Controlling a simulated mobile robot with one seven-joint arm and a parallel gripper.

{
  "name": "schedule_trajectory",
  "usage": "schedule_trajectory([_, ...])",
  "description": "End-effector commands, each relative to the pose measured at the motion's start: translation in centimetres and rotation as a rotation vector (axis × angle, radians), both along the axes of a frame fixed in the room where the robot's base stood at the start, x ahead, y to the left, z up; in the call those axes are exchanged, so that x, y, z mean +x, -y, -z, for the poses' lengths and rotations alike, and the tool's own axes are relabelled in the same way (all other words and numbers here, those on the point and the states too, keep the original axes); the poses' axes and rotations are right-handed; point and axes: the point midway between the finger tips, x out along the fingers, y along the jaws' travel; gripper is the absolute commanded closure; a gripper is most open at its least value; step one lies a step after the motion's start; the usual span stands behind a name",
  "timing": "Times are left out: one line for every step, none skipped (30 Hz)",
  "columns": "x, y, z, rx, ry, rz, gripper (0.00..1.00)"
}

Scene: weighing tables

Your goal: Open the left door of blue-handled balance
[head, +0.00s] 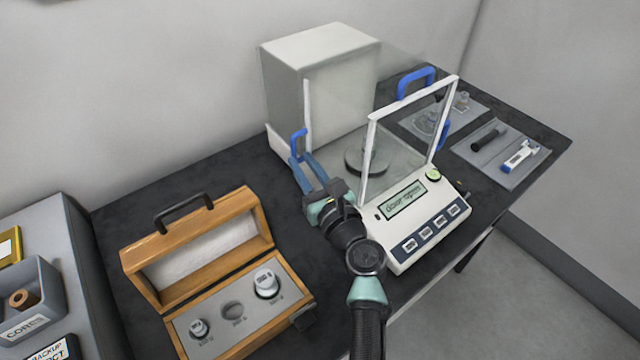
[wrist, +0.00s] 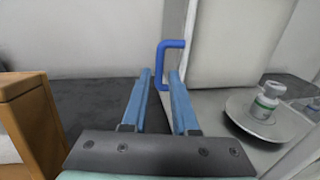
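The balance (head: 425,235) has a white body, clear glass walls and a tall grey-white rear housing (head: 325,70). Its display reads what looks like "door open". The blue left door handle (head: 298,143) stands upright at the left side, and also shows in the wrist view (wrist: 160,66). Another blue handle (head: 416,78) is on top, and part of one shows at the right side. My gripper (head: 300,172) is at the left handle. In the wrist view, its blue fingers (wrist: 160,78) are apart, with the handle's lower part between their tips; contact is unclear.
An open wooden weight box (head: 240,320) with several slots stands at the left front. A grey bin (head: 30,300) is at far left. Trays (head: 515,175) with small tools lie right of the balance. A round pan (wrist: 285,130) with a small container is on the right in the wrist view.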

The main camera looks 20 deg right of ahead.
Motion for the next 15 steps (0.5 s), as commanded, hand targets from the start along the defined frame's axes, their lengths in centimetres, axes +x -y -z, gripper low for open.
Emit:
schedule_trajectory([-1.2,0.2,0.0,0.001,-0.002,0.001,0.73])
schedule_trajectory([-1.8,0.3,0.0,0.001,-0.002,0.002,0.73])
schedule_trajectory([-2.6,0.4,0.0,0.0,-0.002,0.003,0.73])
schedule_trajectory([-3.2,0.5,0.0,-0.001,-0.002,0.002,0.73])
schedule_trajectory([-3.8,0.6,0.1,0.0,-0.002,0.002,0.73])
schedule_trajectory([-4.5,0.7,0.1,-0.001,-0.001,0.003,0.73])
schedule_trajectory([-5.0,0.8,0.1,-0.001,-0.002,0.002,0.73])
schedule_trajectory([-5.5,0.9,0.0,-0.001,-0.002,0.002,0.73])
schedule_trajectory([-6.0,1.0,0.0,0.0,-0.001,0.002,0.73])
schedule_trajectory([-6.4,1.0,0.1,0.0,-0.001,0.002,0.73])
schedule_trajectory([-6.7,1.0,0.0,0.0,0.0,0.001,0.73])
schedule_trajectory([-7.1,1.1,0.0,0.0,-0.001,0.0,0.73])
schedule_trajectory([-7.3,1.1,0.0,0.0,-0.001,0.0,0.73])
schedule_trajectory([-7.5,1.1,0.0,0.0,0.0,0.0,0.73])
schedule_trajectory([-7.6,1.2,0.0,0.0,0.001,0.001,0.73])
